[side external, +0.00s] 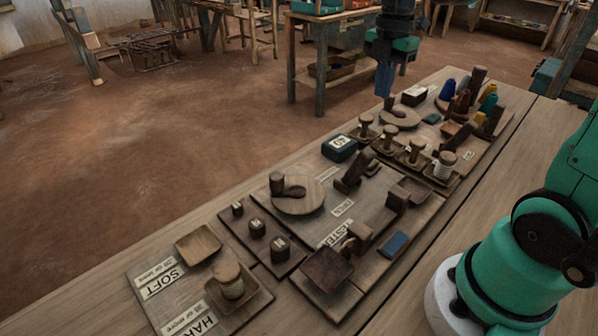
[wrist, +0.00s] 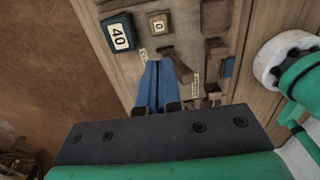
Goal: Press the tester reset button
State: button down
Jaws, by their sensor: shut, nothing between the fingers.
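The tester board (side external: 317,222) lies mid-table in the side external view, with a label reading roughly "TESTER" (side external: 333,235), a round disc with a dark knob (side external: 297,195) and several brown blocks. I cannot tell which part is the reset button. A dark box marked "40" (side external: 340,147) sits at the board's far edge; it also shows in the wrist view (wrist: 118,36), beside a brown block marked "0" (wrist: 158,24). My gripper (side external: 384,93) points down, shut and empty, above the far part of the table. Its blue fingers (wrist: 157,66) show in the wrist view, partly covering the board.
A blue pad (side external: 394,243) lies on the right side. Trays of wooden weights (side external: 409,154) and coloured spools (side external: 447,89) crowd the far table. SOFT and HARD trays (side external: 198,245) stand near. Bare tabletop (side external: 500,165) runs along the right.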

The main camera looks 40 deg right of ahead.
notch_tip(320, 180, down, 14)
jog(key=shift+r, duration=0.1)
dwell(0.5)
jog(key=shift+f, duration=1.15)
notch_tip(320, 180, up, 15)
jog(key=shift+f, duration=0.2)
